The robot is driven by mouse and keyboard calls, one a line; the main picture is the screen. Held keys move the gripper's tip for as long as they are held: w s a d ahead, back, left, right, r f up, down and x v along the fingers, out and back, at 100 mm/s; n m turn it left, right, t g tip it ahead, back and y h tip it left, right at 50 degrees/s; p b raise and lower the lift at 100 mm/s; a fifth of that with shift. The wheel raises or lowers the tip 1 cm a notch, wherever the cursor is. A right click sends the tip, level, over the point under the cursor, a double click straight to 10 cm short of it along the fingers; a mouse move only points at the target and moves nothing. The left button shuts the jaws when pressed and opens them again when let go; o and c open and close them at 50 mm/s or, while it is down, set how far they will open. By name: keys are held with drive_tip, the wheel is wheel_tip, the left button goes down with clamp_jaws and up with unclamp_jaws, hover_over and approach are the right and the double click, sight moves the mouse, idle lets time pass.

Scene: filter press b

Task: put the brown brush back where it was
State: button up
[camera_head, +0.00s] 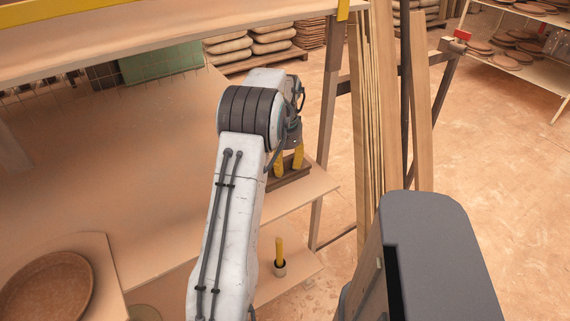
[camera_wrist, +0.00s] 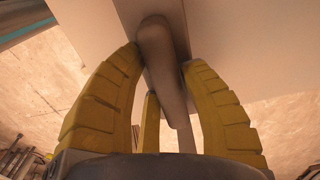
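A brown elongated thing, which looks like the brown brush (camera_wrist: 164,62), shows in the wrist view between my fingers. It has a rounded end at the top and a thinner part running down toward the palm. My gripper (camera_head: 289,160) has yellow fingers pointing down at the table's right corner. In the wrist view, the fingertips of my gripper (camera_wrist: 163,58) lie close on both sides of the brown thing; whether they press on it cannot be told. In the head view, a dark brown, flat block-like thing (camera_head: 290,178) sits under the fingers; the brush cannot be made out there.
A wide tabletop (camera_head: 120,130) lies left of my arm. Tall planks (camera_head: 380,110) lean at the right. A round brown plate (camera_head: 48,290) lies at the lower left. Floor is open at the right.

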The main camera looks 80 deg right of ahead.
sight(285, 160)
drive_tip(key=o, duration=0.3)
drive_tip(key=shift+r+p, duration=0.45)
drive_tip(key=shift+r, duration=3.45)
